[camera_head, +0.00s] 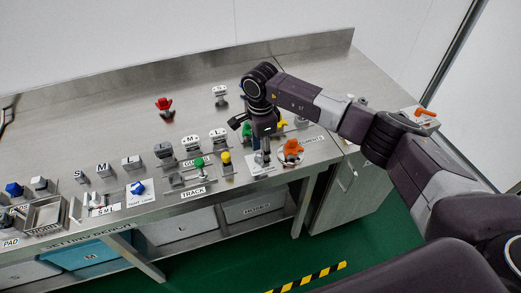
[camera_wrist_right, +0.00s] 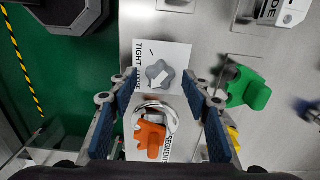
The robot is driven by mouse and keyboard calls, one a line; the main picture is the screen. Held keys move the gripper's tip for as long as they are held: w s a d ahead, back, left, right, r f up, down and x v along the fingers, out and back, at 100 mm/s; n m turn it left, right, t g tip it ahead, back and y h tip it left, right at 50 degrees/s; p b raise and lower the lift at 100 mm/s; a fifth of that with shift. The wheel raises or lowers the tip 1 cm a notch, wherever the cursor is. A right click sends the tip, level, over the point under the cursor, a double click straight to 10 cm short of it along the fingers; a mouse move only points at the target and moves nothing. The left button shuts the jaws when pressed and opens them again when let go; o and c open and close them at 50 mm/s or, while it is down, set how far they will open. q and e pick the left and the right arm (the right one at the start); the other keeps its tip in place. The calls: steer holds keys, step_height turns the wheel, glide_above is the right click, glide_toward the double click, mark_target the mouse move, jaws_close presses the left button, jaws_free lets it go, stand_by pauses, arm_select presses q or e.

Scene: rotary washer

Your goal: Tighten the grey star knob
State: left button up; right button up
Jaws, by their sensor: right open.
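The grey star knob (camera_wrist_right: 158,74) sits on a white label plate (camera_wrist_right: 176,50) that reads TIGHT and LOOSE. A pale mark shows on the knob's face. In the right wrist view my right gripper (camera_wrist_right: 159,80) is open, with one blue-padded finger on each side of the knob. In the head view the right gripper (camera_head: 261,152) points down over the front right part of the bench, and largely hides the knob. I cannot tell whether the fingers touch the knob. My left gripper is not in view.
An orange handle (camera_wrist_right: 151,137) on a chrome ring stands close to the knob. Several knobs and levers crowd the steel bench (camera_head: 110,105). A red knob (camera_head: 164,106) stands farther back, with bare bench around it.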

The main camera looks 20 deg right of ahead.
steer(key=shift+f, duration=0.35)
steer(key=c, duration=1.2)
steer(key=shift+o, duration=0.2)
